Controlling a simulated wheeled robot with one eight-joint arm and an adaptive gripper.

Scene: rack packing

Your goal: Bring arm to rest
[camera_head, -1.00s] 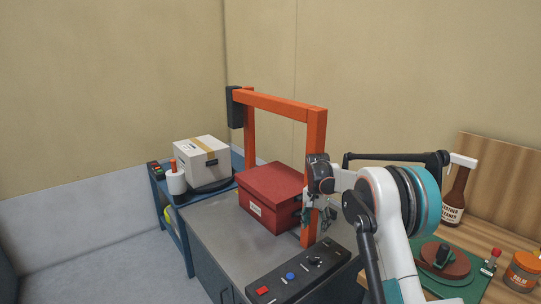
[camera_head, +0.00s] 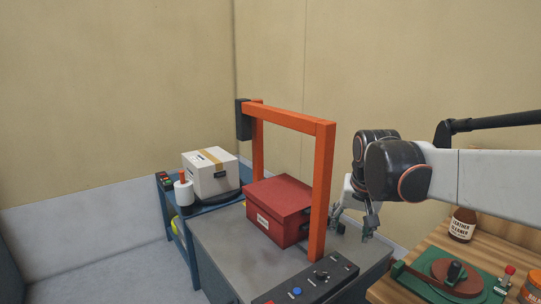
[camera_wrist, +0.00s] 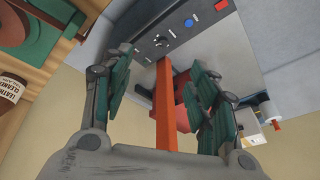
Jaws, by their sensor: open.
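My gripper (camera_head: 352,223) is to the right of the orange frame's near post in the head view, above the right end of the grey bench. In the wrist view my gripper (camera_wrist: 158,85) has its two green-padded fingers spread apart with nothing held between them. The orange post shows beyond the gap. My arm reaches in from the right edge of the head view, with its wrist bent down.
A red box (camera_head: 277,210) sits on the grey bench (camera_head: 215,235) under the orange frame (camera_head: 320,190). A control panel (camera_head: 305,285) lies in front. A white carton (camera_head: 210,174) is on the blue stand. A cleaner bottle (camera_head: 462,224) stands on the wooden table (camera_head: 425,262).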

